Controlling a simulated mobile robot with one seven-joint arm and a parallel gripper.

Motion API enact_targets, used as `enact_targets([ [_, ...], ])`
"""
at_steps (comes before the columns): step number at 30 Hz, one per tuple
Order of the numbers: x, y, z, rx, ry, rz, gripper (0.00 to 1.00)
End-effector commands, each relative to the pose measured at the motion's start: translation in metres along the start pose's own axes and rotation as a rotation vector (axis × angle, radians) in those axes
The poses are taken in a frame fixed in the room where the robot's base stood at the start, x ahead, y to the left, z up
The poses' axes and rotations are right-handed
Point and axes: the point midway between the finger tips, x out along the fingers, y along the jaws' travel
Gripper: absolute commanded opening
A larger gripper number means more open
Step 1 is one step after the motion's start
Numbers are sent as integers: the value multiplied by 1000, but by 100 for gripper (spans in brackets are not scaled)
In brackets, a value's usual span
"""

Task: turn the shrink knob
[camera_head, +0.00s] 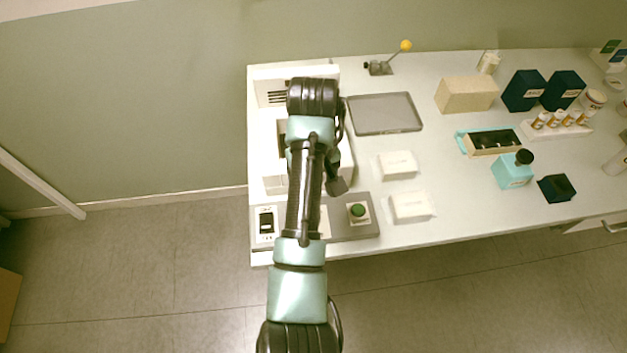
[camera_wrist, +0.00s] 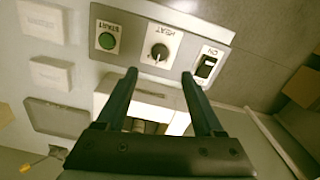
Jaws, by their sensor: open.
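In the wrist view a dark round knob (camera_wrist: 159,53) with a light pointer mark sits on a white plate, with lettering that seems to read HEAT. It is on a grey control panel (camera_wrist: 135,56), between a green START button (camera_wrist: 106,41) and a black ON switch (camera_wrist: 206,67). My gripper (camera_wrist: 159,73) is open and empty, its two fingers apart, with the knob showing between and just beyond the tips. No contact shows. In the head view my arm hides the knob; the green button (camera_head: 357,210) and the switch (camera_head: 266,222) show on either side.
The panel lies at the table's (camera_head: 470,215) front left edge. A white machine (camera_head: 272,185) stands behind it, partly hidden by my arm. White boxes (camera_head: 410,206), a grey tray (camera_head: 385,113) and a yellow-knobbed lever (camera_head: 392,57) are to the right. Bottles and dark boxes fill the far right.

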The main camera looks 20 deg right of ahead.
Motion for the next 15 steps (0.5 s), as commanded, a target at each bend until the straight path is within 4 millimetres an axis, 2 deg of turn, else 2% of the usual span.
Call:
enact_targets([
  [2, -15, 0, 0, 2, 1, 0, 69],
  [6, -26, 0, 0, 2, 0, 1, 69],
  [15, -28, 0, 0, 2, -1, 0, 69],
])
